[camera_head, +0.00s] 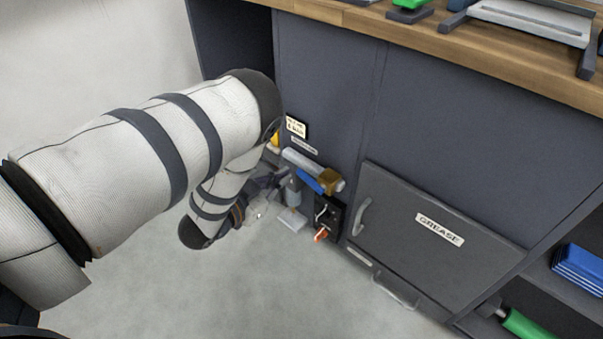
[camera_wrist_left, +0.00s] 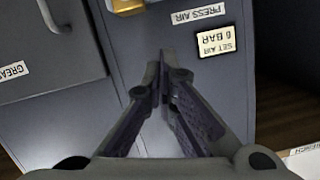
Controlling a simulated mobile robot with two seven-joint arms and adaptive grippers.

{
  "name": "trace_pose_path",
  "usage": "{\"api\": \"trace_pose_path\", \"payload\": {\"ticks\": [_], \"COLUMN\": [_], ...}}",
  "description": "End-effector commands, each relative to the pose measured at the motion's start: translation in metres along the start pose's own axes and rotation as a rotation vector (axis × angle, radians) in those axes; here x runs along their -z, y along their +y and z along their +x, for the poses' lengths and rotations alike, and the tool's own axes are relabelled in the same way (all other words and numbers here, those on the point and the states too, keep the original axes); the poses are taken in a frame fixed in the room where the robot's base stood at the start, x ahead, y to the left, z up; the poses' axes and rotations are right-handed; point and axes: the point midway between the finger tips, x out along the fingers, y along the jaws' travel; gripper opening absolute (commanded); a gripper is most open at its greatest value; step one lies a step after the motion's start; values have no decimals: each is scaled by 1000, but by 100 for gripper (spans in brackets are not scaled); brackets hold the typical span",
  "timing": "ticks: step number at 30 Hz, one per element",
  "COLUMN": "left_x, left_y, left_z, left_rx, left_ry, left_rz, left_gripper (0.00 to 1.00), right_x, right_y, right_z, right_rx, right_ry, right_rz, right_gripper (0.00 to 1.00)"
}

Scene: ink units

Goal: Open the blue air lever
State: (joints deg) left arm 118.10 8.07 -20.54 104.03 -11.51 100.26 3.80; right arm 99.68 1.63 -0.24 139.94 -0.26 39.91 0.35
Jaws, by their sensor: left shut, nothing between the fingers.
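The blue lever (camera_head: 309,181) is in the head view, low on the dark cabinet front. It lies along a light grey pipe (camera_head: 303,162), beside a brass block (camera_head: 329,181) at the pipe's right end. My left gripper (camera_head: 284,174) is just left of the lever, partly hidden behind my own forearm. In the left wrist view its fingertips (camera_wrist_left: 166,55) are together with nothing between them. The lever does not show there; a brass part (camera_wrist_left: 128,5) shows at the top edge. I cannot tell whether the gripper touches the lever. My right gripper is not in view.
A "SET AIR 6 BAR" card (camera_head: 296,127) and a "PRESS AIR" label (camera_wrist_left: 199,14) are on the cabinet. A black box with an orange-red part (camera_head: 321,235) hangs below the lever. The "GREASE" door (camera_head: 440,245) is to the right. Grey floor lies open in front.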

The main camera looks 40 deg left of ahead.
Motion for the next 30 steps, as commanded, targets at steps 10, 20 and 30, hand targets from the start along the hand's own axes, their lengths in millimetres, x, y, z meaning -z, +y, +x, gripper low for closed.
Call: {"api": "trace_pose_path", "payload": {"ticks": [10,20,30], "left_x": [1,-31,-36], "left_y": [1,1,0], "left_z": [69,102,103], "left_rx": [0,0,1], "left_ry": [1,-6,-3], "left_rz": [0,-2,-2], "left_gripper": [0,0,0], "right_x": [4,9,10], "right_y": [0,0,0], "right_z": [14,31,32], "right_rx": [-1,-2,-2], "right_ry": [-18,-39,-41], "right_rz": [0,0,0], "right_gripper": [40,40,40]}}
